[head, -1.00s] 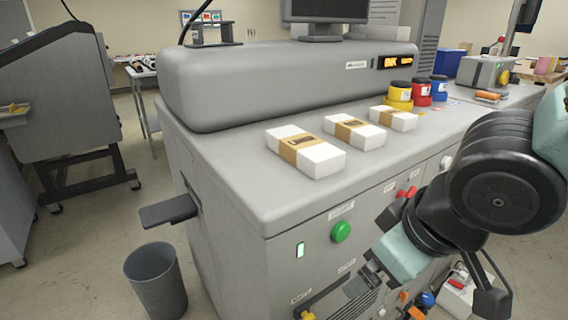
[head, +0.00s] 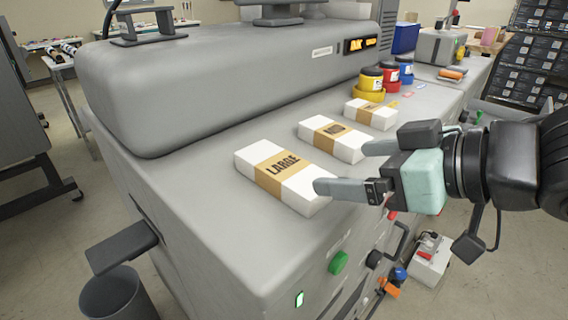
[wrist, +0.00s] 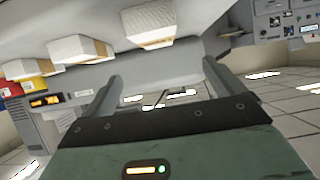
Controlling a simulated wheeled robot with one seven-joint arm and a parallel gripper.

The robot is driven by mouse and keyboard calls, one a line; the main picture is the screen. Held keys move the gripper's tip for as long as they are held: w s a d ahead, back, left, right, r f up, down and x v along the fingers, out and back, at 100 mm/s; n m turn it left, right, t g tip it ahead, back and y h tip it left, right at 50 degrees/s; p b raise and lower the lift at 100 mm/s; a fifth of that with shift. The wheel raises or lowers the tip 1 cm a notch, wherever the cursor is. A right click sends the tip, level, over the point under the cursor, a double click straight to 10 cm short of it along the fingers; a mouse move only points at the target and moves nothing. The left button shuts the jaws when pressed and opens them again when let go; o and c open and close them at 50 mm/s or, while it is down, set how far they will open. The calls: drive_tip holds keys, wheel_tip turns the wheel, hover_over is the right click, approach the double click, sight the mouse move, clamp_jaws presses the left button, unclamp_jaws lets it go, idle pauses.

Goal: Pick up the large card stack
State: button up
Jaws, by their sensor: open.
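The large card stack (head: 285,174) is a white block with a tan band reading LARGE. It lies flat on the grey machine top (head: 225,215), nearest the front left of three stacks. It also shows at the top of the wrist view (wrist: 152,22). My gripper (head: 342,168) is open and empty, to the right of the large stack. One finger appears close to the stack's right end in the head view; whether it touches cannot be told. The wrist view shows both fingers (wrist: 162,72) apart with nothing between them.
The MID stack (head: 331,138) and a smaller banded stack (head: 371,114) lie in a row behind it. Yellow, red and blue containers (head: 370,82) stand farther back. The raised machine housing (head: 230,70) borders the stacks on the left. A green button (head: 338,263) is on the front face.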

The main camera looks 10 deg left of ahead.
sight(287, 166)
drive_tip(key=shift+w+a+f+p, duration=0.25)
drive_tip(key=shift+w+a+p, duration=0.05)
drive_tip(key=shift+a+p, duration=0.3)
drive_tip(key=p+x, duration=0.1)
drive_tip(key=x, duration=0.6)
drive_tip(key=shift+f, duration=0.15)
drive_tip(key=shift+w+d+p+x, duration=0.15)
drive_tip(key=shift+p+x, duration=0.2)
drive_tip(key=shift+x, duration=1)
drive_tip(key=shift+w+d+p+x, duration=0.15)
drive_tip(key=shift+p+x, duration=0.2)
drive_tip(key=shift+x, duration=1)
drive_tip(key=shift+f, duration=0.1)
drive_tip(key=c, duration=1.3)
